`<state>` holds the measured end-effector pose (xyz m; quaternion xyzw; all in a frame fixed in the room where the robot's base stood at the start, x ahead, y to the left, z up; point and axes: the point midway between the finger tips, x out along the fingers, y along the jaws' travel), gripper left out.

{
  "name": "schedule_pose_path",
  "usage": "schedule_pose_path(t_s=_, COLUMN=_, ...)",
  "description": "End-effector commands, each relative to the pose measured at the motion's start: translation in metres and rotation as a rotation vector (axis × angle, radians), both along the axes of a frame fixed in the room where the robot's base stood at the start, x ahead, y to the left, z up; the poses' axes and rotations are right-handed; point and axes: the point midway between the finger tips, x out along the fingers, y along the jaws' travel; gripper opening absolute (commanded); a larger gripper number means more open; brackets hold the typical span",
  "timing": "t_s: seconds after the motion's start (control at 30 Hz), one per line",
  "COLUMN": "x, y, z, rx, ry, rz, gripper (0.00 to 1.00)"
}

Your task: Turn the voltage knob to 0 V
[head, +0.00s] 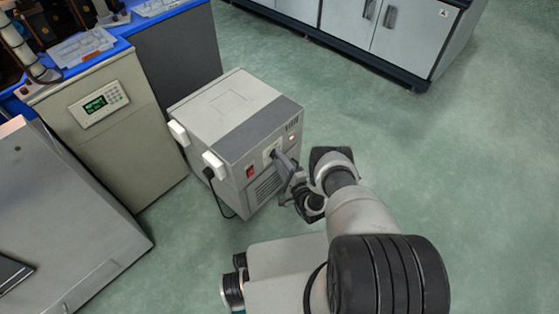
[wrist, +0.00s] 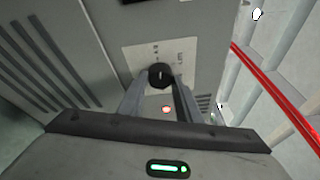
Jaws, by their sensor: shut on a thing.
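The voltage knob (wrist: 159,74) is a small black round knob on a light plate on the front of a grey box-shaped unit (head: 235,115). In the wrist view my gripper (wrist: 160,84) has its two grey fingers on either side of the knob, shut on it. A short light mark shows on the knob's face; the small print around it is too blurred to read. In the head view my gripper (head: 277,156) reaches the unit's front panel, and its fingers hide most of the knob.
A red switch (head: 250,171) and a vent grille (head: 267,186) are on the same panel. A small red light (wrist: 166,110) glows near the fingers. A beige cabinet with a green display (head: 95,104) stands left. Grey cabinets (head: 400,35) stand at the back. Open green floor (head: 480,170) lies right.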

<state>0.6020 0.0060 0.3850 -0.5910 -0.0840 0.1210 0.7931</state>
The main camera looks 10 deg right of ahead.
Motion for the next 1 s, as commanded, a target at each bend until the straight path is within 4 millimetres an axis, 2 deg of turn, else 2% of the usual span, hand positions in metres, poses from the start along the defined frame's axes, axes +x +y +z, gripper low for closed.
schedule_pose_path(t_s=0.4, x=0.0015, y=-0.0010, z=0.0021, rx=-0.003, ry=-0.010, rz=-0.003, gripper=0.09)
schedule_pose_path(t_s=0.43, x=0.0015, y=-0.0009, z=0.0020, rx=-0.003, ry=-0.010, rz=-0.003, gripper=0.33)
schedule_pose_path(t_s=0.53, x=0.0013, y=-0.0009, z=0.0018, rx=-0.004, ry=-0.009, rz=-0.003, gripper=0.49)
schedule_pose_path(t_s=1.0, x=-0.0005, y=-0.0037, z=0.0002, rx=-0.004, ry=-0.005, rz=0.001, gripper=0.50)
